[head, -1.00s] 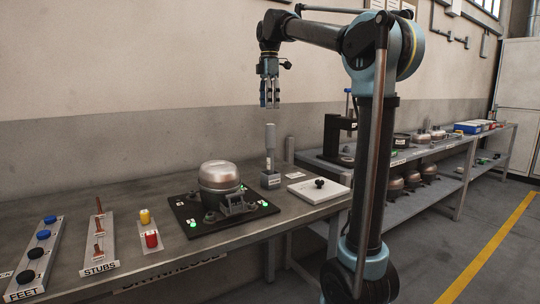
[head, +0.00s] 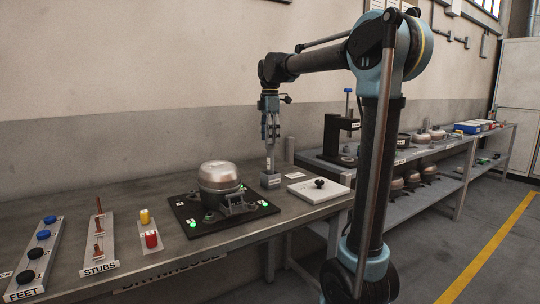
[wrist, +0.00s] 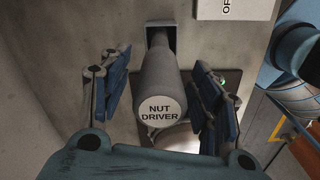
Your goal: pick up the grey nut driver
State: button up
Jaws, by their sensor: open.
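The grey nut driver (wrist: 155,78) stands upright in its small holder, with the "NUT DRIVER" label on its end facing the wrist camera. In the head view the holder (head: 270,181) sits on the bench behind the compressor, and the driver (head: 270,158) rises from it, its upper part partly hidden by my gripper. My gripper (head: 270,132) points down over the driver. In the wrist view the open fingers (wrist: 160,98) are on either side of the handle, with a gap visible on both sides. I cannot tell whether a finger touches it.
A compressor (head: 219,176) stands on a black pallet (head: 180,207) left of the holder. A white plate with a black knob (head: 305,192) lies to the right. Racks of feet (head: 31,275), stubs (head: 98,258) and yellow and red pieces (head: 151,239) are at the left.

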aim_at(270, 155)
jog(key=shift+f, duration=1.3)
jog(key=shift+c, duration=0.4)
grip_shut()
